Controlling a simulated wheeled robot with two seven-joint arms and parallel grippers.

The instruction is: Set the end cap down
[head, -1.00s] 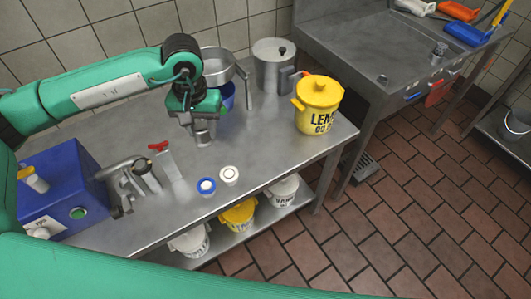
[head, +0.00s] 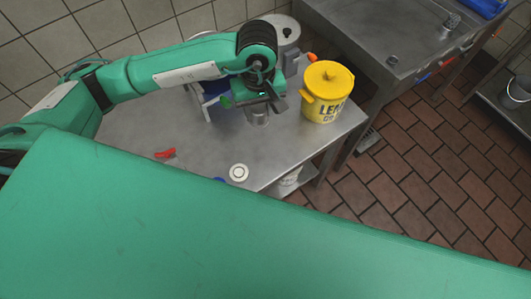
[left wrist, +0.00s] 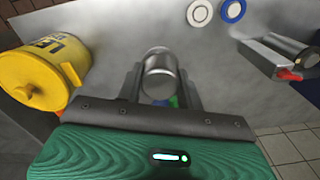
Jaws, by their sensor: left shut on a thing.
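The end cap is a short shiny metal cylinder (head: 257,116). My left gripper (head: 260,104) points down and is shut on it, left of the yellow bucket. In the left wrist view the cap (left wrist: 158,78) sits between the two fingers (left wrist: 160,92), with bare metal tabletop around it. I cannot tell whether its lower end touches the table (head: 195,150). My right gripper is not in view.
The yellow lidded bucket (head: 325,100) stands close to the right of the gripper. A steel pot (head: 283,32) is behind.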

